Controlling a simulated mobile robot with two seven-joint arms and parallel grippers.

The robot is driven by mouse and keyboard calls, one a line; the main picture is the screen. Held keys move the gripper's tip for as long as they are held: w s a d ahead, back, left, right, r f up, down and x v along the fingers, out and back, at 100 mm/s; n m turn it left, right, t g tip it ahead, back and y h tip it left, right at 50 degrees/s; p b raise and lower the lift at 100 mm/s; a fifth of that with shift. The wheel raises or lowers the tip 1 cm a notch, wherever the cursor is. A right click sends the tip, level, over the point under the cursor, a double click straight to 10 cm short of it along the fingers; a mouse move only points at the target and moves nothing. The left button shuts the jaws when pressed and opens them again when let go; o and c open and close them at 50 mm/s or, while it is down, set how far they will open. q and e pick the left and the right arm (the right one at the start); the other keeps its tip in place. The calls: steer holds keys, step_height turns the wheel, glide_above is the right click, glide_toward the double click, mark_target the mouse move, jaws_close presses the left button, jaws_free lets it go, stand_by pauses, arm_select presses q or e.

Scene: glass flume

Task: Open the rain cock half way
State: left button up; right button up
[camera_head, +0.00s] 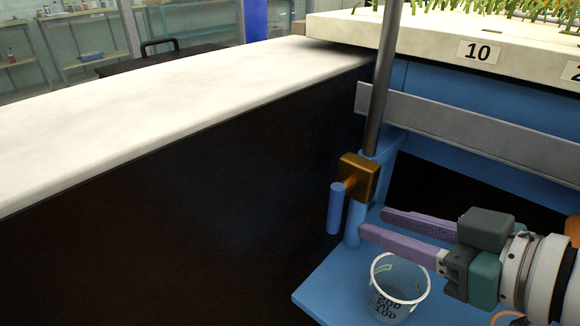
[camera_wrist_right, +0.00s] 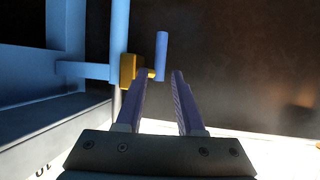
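The rain cock has a brass body (camera_head: 358,177) on a vertical grey pipe (camera_head: 383,85), with a blue handle (camera_head: 336,208) pointing down at its left. In the right wrist view the brass body (camera_wrist_right: 127,70) and blue handle (camera_wrist_right: 161,56) lie just beyond the fingertips. My right gripper (camera_head: 372,221) is open and empty, its purple fingers pointing left toward the cock. The handle appears in line with the finger gap in the wrist view and looks apart from both fingers. My left gripper is not in view.
A clear printed bucket (camera_head: 398,290) stands on a blue shelf (camera_head: 335,280) below my right gripper. A dark wall with a pale top (camera_head: 180,85) fills the left. A grey rail (camera_head: 470,130) and a planted bed labelled 10 (camera_head: 480,52) are above right.

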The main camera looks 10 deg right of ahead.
mark_target(340, 212)
steer(key=b+x, duration=0.3)
steer(key=x, duration=0.5)
steer(key=shift+f, duration=0.15)
steer(key=shift+w+a+f, duration=0.2)
steer(key=shift+w+a, duration=0.05)
steer(key=shift+w, duration=0.3)
steer(key=shift+c, duration=0.4)
steer(key=c, duration=0.5)
jaws_close()
